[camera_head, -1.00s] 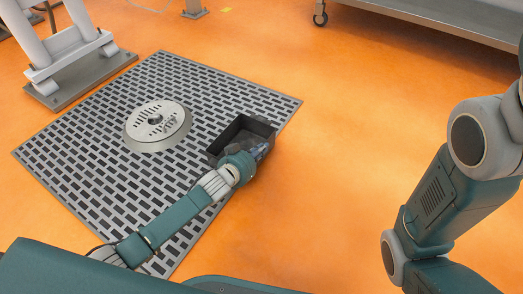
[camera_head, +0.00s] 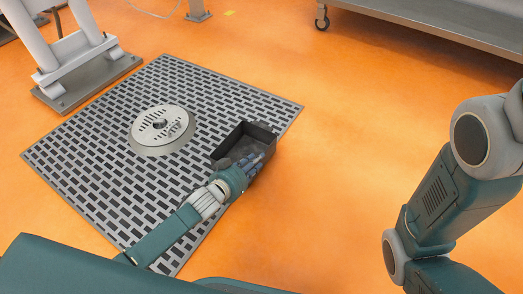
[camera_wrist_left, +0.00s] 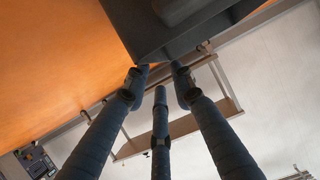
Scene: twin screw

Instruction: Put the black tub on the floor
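The black tub (camera_head: 226,148) is an open, dark box at the right edge of the grey floor grate (camera_head: 95,110), partly over the orange floor beside it. It looks upright. My left gripper (camera_head: 256,162) is at the tub's near side, its fingers extended toward the near wall. In the left wrist view the tub (camera_wrist_left: 190,22) fills the top, and the spread fingers of my left gripper (camera_wrist_left: 159,74) point at its lower edge, with nothing visible between them. I cannot tell whether the fingertips touch it. My right arm shows at the right; its gripper is out of view.
A round metal drain cover (camera_head: 162,130) sits in the grate. A white stand on a metal base plate (camera_head: 88,82) is at the back left. A steel wheeled table (camera_head: 430,22) is at the back right. Orange floor (camera_head: 335,150) right of the tub is clear.

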